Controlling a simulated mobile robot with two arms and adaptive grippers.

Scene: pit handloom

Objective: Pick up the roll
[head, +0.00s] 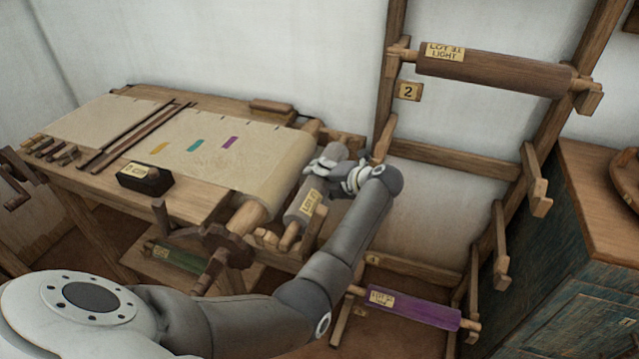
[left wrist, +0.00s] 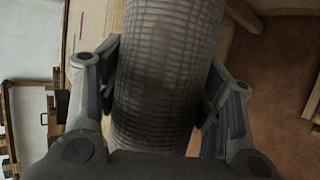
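A grey roll (head: 308,200) with a yellow lot label and wooden axle ends lies at the right end of the loom, beside the cream cloth. Its lower axle end is close to a wooden bracket; whether it rests there I cannot tell. My left gripper (head: 345,176) is at the upper part of this roll. In the left wrist view the roll's ribbed grey surface (left wrist: 165,75) runs between the two fingers, and both pads lie against its sides. The fingertips are partly hidden by the roll. My right gripper is not in view.
A brown roll (head: 490,72) labelled light sits high on the wooden wall rack (head: 440,157). A purple roll (head: 415,308) sits low on it. A green roll (head: 175,257) lies below the loom table (head: 105,198). A blue-green cabinet (head: 560,270) stands at right.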

